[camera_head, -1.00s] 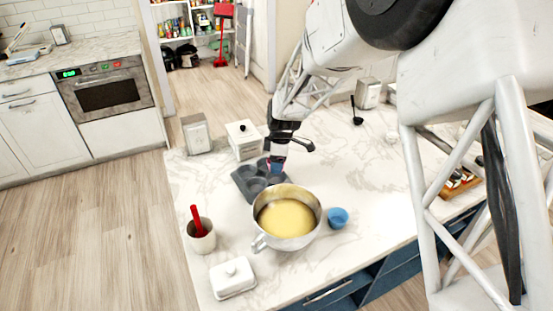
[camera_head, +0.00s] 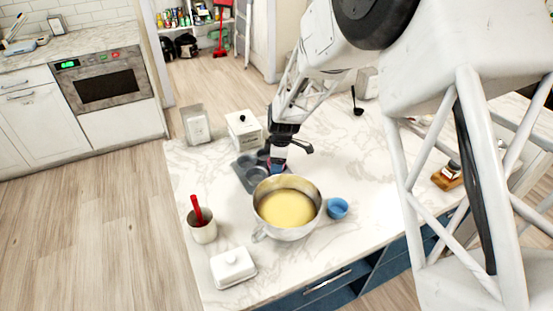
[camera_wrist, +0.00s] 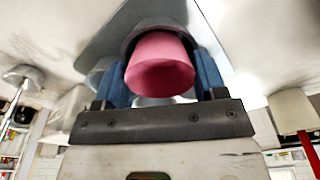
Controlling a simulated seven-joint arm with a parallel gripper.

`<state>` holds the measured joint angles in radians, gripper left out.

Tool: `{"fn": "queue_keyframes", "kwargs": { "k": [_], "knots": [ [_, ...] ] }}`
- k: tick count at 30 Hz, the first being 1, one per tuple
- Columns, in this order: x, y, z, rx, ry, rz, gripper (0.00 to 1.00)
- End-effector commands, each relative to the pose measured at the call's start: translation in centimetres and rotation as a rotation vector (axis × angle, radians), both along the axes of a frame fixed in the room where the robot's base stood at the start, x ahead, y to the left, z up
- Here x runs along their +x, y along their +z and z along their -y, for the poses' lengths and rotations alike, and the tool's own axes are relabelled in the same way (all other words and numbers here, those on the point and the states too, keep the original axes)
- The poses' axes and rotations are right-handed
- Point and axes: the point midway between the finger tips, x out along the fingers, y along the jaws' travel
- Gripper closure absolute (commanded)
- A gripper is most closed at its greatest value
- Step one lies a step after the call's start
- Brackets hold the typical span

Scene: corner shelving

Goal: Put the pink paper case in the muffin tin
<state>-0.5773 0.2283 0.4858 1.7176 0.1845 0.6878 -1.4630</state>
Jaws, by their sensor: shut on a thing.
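The pink paper case (camera_wrist: 160,68) is held between the blue fingers of my gripper (camera_wrist: 160,75) in the wrist view. A dark round cup rim shows just behind the case, over the grey muffin tin (camera_wrist: 107,45). I cannot tell whether the case is inside that cup or above it. In the head view my gripper (camera_head: 278,167) points down at the right side of the muffin tin (camera_head: 243,171), behind the metal pot. The case is hardly visible there, and the arm and pot hide part of the tin.
The metal pot (camera_head: 264,232) of yellow batter stands in front of the tin, close to my gripper. A blue cup (camera_head: 337,208) is to its right. A white canister (camera_head: 243,131) stands behind the tin. A cup with a red utensil (camera_head: 203,230) and a butter dish (camera_head: 233,268) are front left.

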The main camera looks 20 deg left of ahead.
Motion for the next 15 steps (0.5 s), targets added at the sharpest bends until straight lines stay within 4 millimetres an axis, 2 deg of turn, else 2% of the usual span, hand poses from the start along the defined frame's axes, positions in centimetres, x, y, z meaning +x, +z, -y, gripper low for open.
{"fn": "queue_keyframes", "kwargs": {
  "k": [11,15],
  "knots": [
    [-0.2,-1.4,0.1,-0.004,0.000,-0.004,0.56],
    [-0.3,-1.7,0.2,-0.004,0.000,-0.007,0.64]
  ]
}}
